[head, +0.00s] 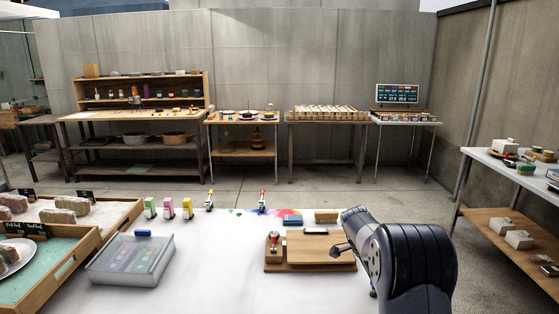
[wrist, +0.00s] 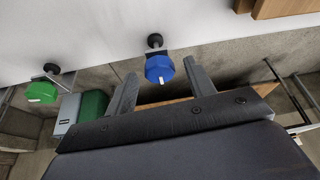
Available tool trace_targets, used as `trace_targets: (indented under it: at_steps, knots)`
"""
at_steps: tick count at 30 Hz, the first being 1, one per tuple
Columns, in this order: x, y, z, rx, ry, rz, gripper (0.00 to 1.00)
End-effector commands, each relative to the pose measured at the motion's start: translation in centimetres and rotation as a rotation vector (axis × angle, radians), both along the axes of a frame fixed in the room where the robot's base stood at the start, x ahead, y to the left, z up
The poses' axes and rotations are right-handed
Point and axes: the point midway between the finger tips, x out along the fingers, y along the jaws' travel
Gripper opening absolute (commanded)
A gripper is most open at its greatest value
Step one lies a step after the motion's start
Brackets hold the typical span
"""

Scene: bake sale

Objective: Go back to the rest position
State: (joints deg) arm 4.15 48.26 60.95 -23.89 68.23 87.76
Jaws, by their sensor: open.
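Nothing is seen clamped in the jaws. The rest position is not marked in either view.
A green knob (wrist: 41,92) lies left in the wrist view. Open floor (head: 330,185) separates the table from the back benches.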

Motion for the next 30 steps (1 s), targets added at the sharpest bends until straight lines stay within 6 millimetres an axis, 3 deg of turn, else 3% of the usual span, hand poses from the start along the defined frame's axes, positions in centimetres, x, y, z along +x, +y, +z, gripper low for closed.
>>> trace_targets:
  at_steps: [30]
  knots:
    - [-0.54, -0.32, 0.26, 0.0, 0.0, 0.777, 0.52]
